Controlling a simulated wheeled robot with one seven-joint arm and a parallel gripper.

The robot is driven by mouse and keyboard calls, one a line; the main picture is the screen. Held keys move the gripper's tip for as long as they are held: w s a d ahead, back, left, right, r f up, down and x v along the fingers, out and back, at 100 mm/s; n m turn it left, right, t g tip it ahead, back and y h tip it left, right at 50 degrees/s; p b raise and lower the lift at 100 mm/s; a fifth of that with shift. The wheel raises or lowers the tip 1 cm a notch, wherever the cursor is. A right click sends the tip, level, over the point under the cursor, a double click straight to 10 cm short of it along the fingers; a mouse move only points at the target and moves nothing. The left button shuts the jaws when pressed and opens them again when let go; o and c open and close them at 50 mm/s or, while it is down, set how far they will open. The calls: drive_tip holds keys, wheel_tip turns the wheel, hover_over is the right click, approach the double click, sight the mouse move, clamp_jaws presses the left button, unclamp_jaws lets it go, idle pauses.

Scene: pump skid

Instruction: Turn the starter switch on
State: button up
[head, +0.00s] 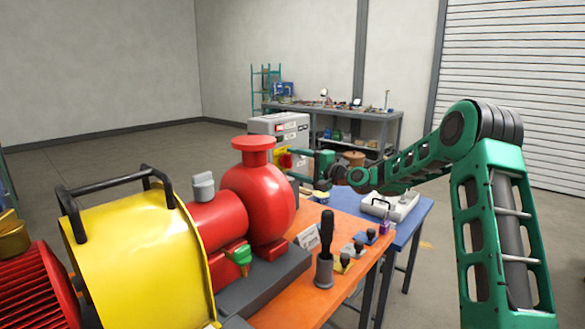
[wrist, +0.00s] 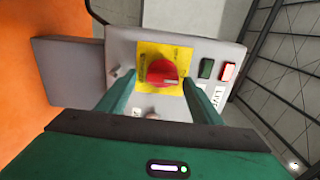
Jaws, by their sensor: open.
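The starter switch is a red rotary knob (wrist: 163,73) on a yellow plate (wrist: 144,55), on the face of a grey box (wrist: 121,40). In the head view the grey box (head: 262,126) stands behind the red pump, and the red knob (head: 285,160) shows in part beside my fingers. My gripper (wrist: 160,84) is open, with one green finger on each side of the knob. I cannot tell whether the fingers touch it. The knob's handle looks roughly crosswise in the wrist view; its marks are unreadable.
A dark green button or lamp (wrist: 206,68) and a bright red one (wrist: 229,71) sit right of the plate. In the head view, the red pump (head: 258,195) and yellow guard (head: 140,260) fill the left. Stamps and a black-handled tool (head: 326,235) stand on the orange table (head: 285,312).

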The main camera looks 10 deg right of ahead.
drive_tip(key=v, duration=1)
drive_tip(key=shift+s+d, duration=0.2)
drive_tip(key=shift+d, duration=0.05)
drive_tip(key=shift+f, duration=0.1)
drive_tip(key=s+d+f+n+g+h, duration=0.1)
drive_tip(key=s+f+n+g+h, duration=0.3)
drive_tip(key=s, duration=0.5)
drive_tip(key=s+d+f+n+g+h, duration=0.1)
drive_tip(key=s+d+f+g+h, duration=0.15)
drive_tip(key=s+f, duration=0.4)
drive_tip(key=s+d+g+h, duration=0.2)
drive_tip(key=s+d+g, duration=0.1)
drive_tip(key=s, duration=1.7)
drive_tip(key=s+d+f+g+h, duration=0.1)
drive_tip(key=s+g, duration=0.4)
drive_tip(key=s, duration=1.5)
drive_tip(key=d+h, duration=0.1)
drive_tip(key=d, duration=0.1)
drive_tip(key=shift+d+f, duration=0.25)
drive_tip(key=shift+f, duration=0.05)
